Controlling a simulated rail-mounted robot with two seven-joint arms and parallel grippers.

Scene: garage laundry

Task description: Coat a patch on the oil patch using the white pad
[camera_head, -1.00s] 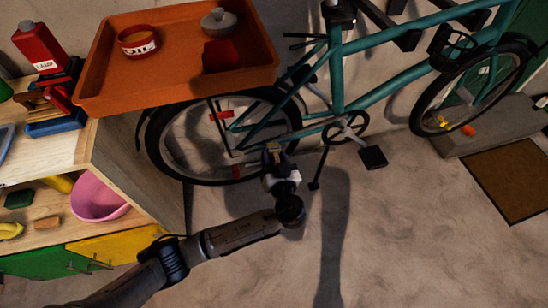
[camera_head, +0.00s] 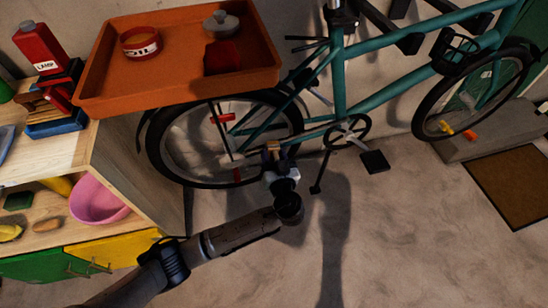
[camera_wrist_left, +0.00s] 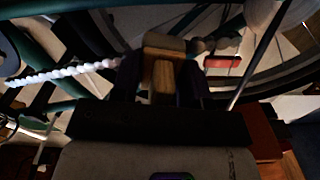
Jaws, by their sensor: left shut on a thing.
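My left gripper (camera_head: 272,151) is beside the rear wheel and chain of the teal bicycle (camera_head: 339,70). It is shut on a tan wooden-looking block (camera_wrist_left: 163,76), which stands upright between its dark fingers in the left wrist view. I cannot tell whether this block carries the white pad; no white face of it shows. A pale beaded strip (camera_wrist_left: 65,73) runs along the bicycle to the left of the fingers in the wrist view. I cannot make out a distinct oil patch. My right gripper is not in view.
An orange tray (camera_head: 100,98) holds a red OIL tin (camera_head: 140,43), a grey lidded pot (camera_head: 220,24) and a dark red block. A wooden shelf unit with a pink bowl (camera_head: 97,203) is at left.

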